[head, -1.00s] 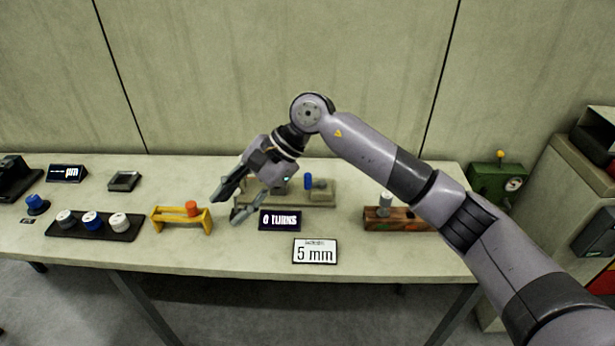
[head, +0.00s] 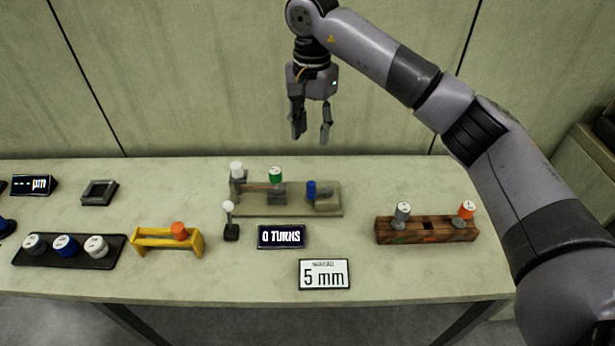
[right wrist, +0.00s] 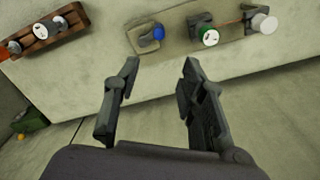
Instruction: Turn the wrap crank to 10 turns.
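The winding device (head: 330,206) is a beige base on the bench with a white knob (head: 237,170), a green-topped spool (head: 275,174) and a blue part (head: 311,190). A small white-balled lever (head: 229,207) stands at its front left; I cannot tell which part is the crank. The display (head: 281,237) in front reads 0 TURNS. My right gripper (head: 312,140) is open and empty, pointing down in front of the wall, above and apart from the device. In the right wrist view its fingers (right wrist: 160,65) are spread, with the device's base (right wrist: 178,42) beyond. My left gripper is not in view.
A wooden block (head: 427,231) with two spools stands right of the device. A yellow holder (head: 167,242) and a black tray (head: 70,252) with several spools stand left. The bench between device and wooden block is clear.

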